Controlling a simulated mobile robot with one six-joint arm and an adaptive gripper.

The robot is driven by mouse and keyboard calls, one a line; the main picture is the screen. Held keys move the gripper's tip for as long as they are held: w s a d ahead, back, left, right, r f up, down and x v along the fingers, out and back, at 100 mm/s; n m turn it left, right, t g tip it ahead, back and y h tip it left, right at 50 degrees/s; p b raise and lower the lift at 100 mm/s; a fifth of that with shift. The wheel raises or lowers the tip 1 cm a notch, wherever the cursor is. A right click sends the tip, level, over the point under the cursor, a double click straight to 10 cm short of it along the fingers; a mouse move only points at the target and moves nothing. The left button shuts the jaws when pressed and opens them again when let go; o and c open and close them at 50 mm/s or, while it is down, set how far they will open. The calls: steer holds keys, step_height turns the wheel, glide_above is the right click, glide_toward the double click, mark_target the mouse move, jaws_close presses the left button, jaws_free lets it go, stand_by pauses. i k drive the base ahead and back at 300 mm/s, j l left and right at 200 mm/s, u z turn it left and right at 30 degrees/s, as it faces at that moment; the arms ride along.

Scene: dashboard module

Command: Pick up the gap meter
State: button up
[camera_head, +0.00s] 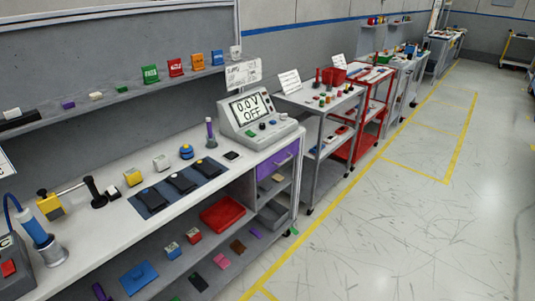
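I cannot tell for sure which thing is the gap meter; no readable label names it. A grey instrument (258,118) with a screen reading "0.0 V OFF" stands at the right end of the white workbench (222,177). Three black devices (182,183) lie in a row on a blue mat (208,182) left of it. A small flat black item (231,155) lies between the mat and the instrument. A black stand (95,192) with a rod and a yellow block (49,205) are further left. My gripper is not in view.
A wall shelf (125,95) holds small coloured items. A red tray (222,213) and several small items sit on the lower shelf. A blue tool (37,232) stands in a holder at the left. Carts (320,105) stand beyond the bench. The floor (400,230) at right is clear.

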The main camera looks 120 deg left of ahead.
mark_target(133, 176)
steer(key=u, duration=4.7)
steer(key=z, duration=4.15)
steer(key=u, duration=3.8)
